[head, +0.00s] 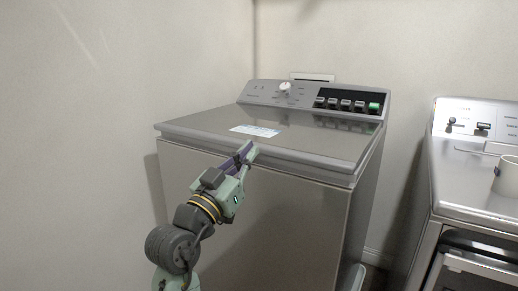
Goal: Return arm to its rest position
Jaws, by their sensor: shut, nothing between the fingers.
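My gripper (246,152) is shut and empty. In the head view it shows in front of the upper front edge of the topload washer (270,205), near the middle of the picture. I cannot tell whether it touches the washer. My arm reaches up to it from the bottom of the picture, left of centre. The washer's lid (300,143) is closed, with a white label (255,131) on it. The washer's control panel (312,98) has a round white knob (284,87) and a row of buttons, the rightmost one green (374,107).
A second appliance (480,170) stands at the right, with a white mug (507,176) on top at the picture's edge. A narrow gap separates it from the washer. A plain wall (110,120) rises close on the left, and another runs behind the washer.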

